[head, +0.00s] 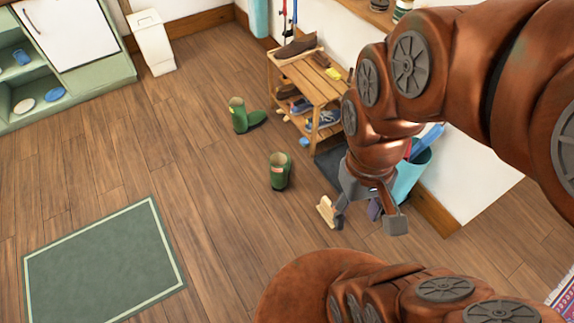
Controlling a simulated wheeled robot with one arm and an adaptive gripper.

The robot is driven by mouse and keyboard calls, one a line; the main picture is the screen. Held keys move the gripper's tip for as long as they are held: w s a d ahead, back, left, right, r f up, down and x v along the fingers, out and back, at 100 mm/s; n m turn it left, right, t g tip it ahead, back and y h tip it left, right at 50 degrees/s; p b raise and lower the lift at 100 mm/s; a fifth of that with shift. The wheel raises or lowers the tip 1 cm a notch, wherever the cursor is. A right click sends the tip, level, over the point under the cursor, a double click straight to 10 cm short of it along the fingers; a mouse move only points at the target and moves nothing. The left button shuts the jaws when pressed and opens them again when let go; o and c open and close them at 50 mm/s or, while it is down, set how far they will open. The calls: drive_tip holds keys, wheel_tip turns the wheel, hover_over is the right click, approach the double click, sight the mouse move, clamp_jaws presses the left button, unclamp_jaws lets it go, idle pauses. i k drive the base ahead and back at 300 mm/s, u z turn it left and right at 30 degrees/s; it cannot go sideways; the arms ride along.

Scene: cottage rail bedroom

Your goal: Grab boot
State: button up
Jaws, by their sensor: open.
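Two green boots stand on the wooden floor. The farther boot (244,116) is left of the wooden shoe rack, its toe pointing right. The nearer boot (280,171) stands upright with a small reddish patch near its top. My gripper (366,220) hangs to the right of the nearer boot, with its fingers apart and nothing between them that I can make out. It is clear of both boots in the picture. A brown shoe (296,46) lies on top of the rack.
The wooden shoe rack (312,80) holds several shoes by the wall. A teal bin (412,172) and a small wooden brush (326,211) are near my gripper. A green rug (105,265) lies at lower left. Open floor surrounds the boots' left side.

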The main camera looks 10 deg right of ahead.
sight(280, 164)
drive_tip(key=u, duration=0.75)
drive_tip(key=i, duration=1.35)
drive_tip(key=z, duration=0.6)
